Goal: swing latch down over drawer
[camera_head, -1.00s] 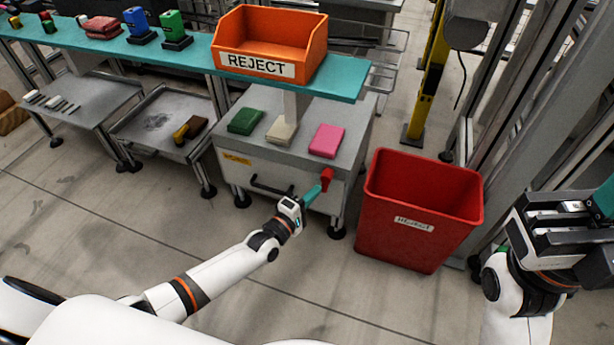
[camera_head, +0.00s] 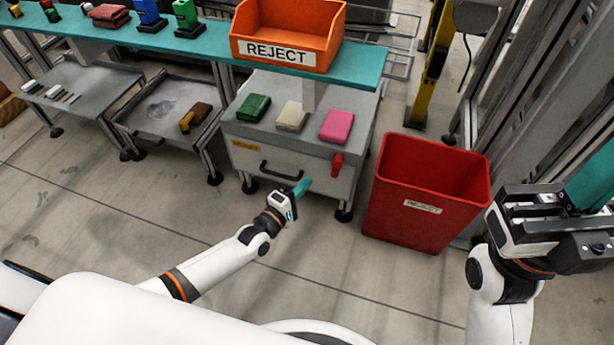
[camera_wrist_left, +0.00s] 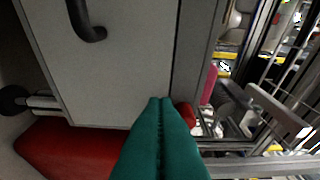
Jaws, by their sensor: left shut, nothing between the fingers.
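The grey drawer front (camera_head: 250,163) with its black handle (camera_head: 281,172) is in the cabinet under the teal shelf, and appears shut. The short red latch (camera_head: 337,163) is at the right end of the drawer front and points down. My left gripper (camera_head: 302,187), with teal fingers, is shut and empty below and left of the latch, apart from it in the head view. In the left wrist view the shut fingers (camera_wrist_left: 160,105) cover part of the red latch (camera_wrist_left: 187,113). My right gripper (camera_head: 575,195) is at the right edge; its fingertips are not clear.
A red bin (camera_head: 425,215) stands right of the cabinet. Green, beige and pink blocks lie on the cabinet top (camera_head: 265,92). An orange REJECT box (camera_head: 280,52) sits on the teal shelf (camera_head: 365,78) above. The floor in front is clear.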

